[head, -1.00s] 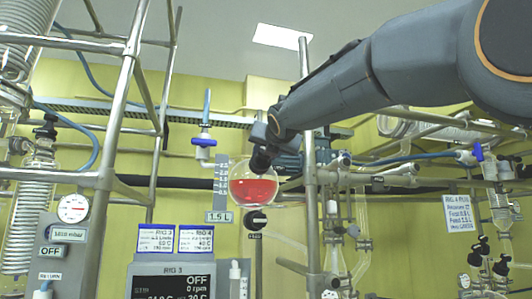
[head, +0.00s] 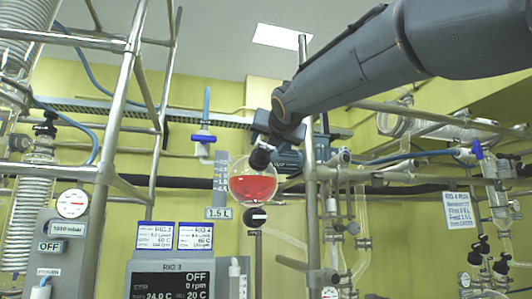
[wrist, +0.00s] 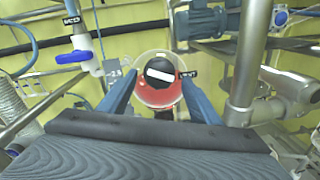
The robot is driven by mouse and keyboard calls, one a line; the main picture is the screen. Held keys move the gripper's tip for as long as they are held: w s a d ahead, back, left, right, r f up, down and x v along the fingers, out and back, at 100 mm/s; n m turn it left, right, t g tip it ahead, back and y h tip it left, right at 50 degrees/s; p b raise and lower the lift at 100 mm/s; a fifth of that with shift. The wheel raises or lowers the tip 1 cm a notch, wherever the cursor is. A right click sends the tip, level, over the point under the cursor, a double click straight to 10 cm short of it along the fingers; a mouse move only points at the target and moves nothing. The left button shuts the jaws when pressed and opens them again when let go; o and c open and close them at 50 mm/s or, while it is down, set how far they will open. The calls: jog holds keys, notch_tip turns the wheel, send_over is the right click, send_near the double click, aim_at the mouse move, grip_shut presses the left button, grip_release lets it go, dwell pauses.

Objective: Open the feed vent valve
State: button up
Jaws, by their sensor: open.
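A round glass flask (head: 253,188) with red liquid hangs at mid-picture in the head view, with a dark round knob (head: 261,158) at its top. In the wrist view the knob, with a white bar across it (wrist: 160,73), lies between my gripper's two blue fingers (wrist: 158,80). In the head view my gripper (head: 270,140) is just above the flask. A blue-handled valve (head: 203,138) is to the left, also in the wrist view (wrist: 73,57).
A steel post (head: 309,200) stands close right of the flask, with a blue-grey motor (wrist: 206,22) behind. A black knob (head: 256,217) is below the flask. A frame (head: 118,100) and the RIG 3 panel (head: 170,280) are at left.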

jog(key=b+v, duration=0.1)
jog(key=v, duration=0.2)
jog(key=shift+s, duration=0.3)
dwell(0.4)
